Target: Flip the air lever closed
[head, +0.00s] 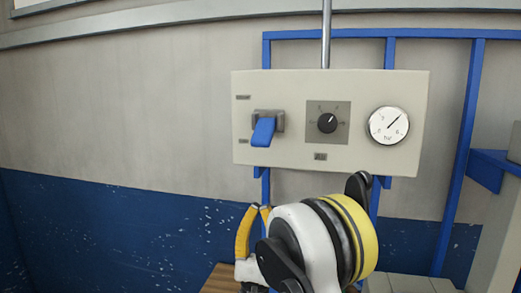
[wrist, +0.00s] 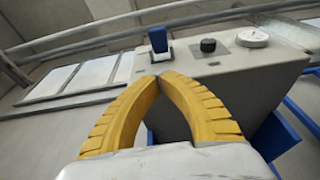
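The air lever has a blue handle (head: 263,131) on a grey mount, at the left side of a pale control panel (head: 350,165). In the head view the handle points down and outward, beside the lower of two small labels too small to read. In the wrist view the blue handle (wrist: 158,39) stands out from the panel just beyond my fingertips. My gripper (head: 257,209) is below the panel's lower left part, apart from the lever. In the wrist view its yellow fingers (wrist: 159,77) meet at the tips with nothing between them.
A black knob (head: 327,123) and a round white gauge (head: 388,125) sit right of the lever. A blue frame (head: 468,140) and a vertical metal pipe (head: 326,35) stand around the panel. The wall area left of the panel is clear.

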